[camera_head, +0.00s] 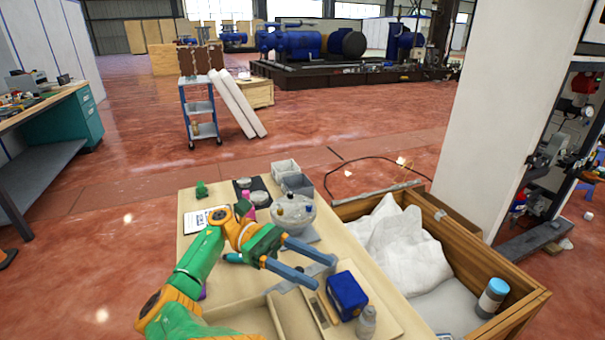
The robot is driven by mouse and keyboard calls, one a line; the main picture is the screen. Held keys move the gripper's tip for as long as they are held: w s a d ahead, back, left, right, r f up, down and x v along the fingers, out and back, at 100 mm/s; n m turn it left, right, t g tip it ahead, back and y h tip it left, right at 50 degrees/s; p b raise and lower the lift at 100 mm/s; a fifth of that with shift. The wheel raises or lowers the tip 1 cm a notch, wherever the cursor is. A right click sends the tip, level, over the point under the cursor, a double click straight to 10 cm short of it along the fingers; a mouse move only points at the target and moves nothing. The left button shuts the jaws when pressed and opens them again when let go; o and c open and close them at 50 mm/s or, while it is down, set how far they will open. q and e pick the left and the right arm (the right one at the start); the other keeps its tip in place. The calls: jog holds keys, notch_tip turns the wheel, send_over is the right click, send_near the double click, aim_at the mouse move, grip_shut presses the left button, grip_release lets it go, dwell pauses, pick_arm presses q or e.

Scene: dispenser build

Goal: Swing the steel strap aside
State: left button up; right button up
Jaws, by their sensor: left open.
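A thin grey metal strip (284,287), which looks like the steel strap, lies near the front middle of the tabletop beside a shallow wooden tray. My left gripper (327,274) is over it with its two blue fingers apart and nothing seen between them. The fingers hide part of the strip, and I cannot tell whether they touch it. My right gripper is not in view.
A blue box (347,293) and a clear bottle (366,323) stand just right of the fingertips. A clear round bowl (293,213) and grey bins (297,184) are behind. A wooden crate (520,291) with white sacks (391,240) adjoins the table on the right.

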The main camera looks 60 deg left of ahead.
pick_arm(q)
jog(key=s+d+r+p, duration=0.5)
jog(key=d+p, duration=0.2)
jog(key=d, duration=0.1)
jog(key=shift+s+d, duration=0.2)
jog(key=shift+s, duration=0.1)
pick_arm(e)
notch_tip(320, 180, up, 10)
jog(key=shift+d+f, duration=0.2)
pick_arm(q)
jog(key=shift+r, duration=0.1)
